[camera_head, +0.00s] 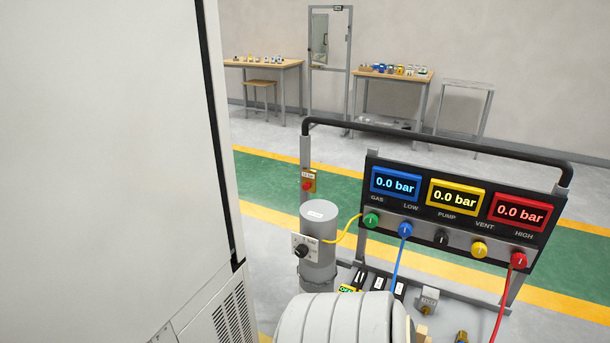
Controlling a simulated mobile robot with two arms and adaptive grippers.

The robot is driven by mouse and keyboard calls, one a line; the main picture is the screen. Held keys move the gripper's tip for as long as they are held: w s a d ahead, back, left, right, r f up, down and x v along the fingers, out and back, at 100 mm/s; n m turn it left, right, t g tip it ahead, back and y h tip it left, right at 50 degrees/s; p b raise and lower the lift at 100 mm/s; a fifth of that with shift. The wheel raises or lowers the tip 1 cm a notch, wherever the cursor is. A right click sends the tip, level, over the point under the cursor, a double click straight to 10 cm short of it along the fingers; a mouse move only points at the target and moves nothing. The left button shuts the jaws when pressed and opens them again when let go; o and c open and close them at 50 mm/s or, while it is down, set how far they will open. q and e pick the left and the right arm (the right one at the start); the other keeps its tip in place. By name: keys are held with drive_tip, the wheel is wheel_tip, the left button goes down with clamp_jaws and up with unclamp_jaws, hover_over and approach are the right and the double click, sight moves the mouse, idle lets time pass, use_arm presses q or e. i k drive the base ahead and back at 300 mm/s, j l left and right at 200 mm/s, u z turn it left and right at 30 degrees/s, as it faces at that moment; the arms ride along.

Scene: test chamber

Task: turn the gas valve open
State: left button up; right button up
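The gas valve is the green knob (371,220) under the GAS label, at the left end of the control panel (440,241). A light mark on the knob looks roughly upright, but it is too small to read exactly. The blue display (395,184) above GAS and LOW reads 0.0 bar. The yellow display (457,197) and the red display (520,210) also read 0.0 bar. Blue, black, yellow and red knobs sit in the same row. Neither of my grippers is in view, and nothing touches the green knob.
A large white cabinet (100,160) fills the left side. A grey cylinder (319,240) with a black knob stands left of the panel. A black handrail (440,143) runs behind the panel. Yellow, blue and red hoses hang there. A pale ridged shape (340,320) blocks the bottom centre.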

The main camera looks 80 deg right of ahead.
sight(371, 220)
drive_tip(key=z, duration=3.2)
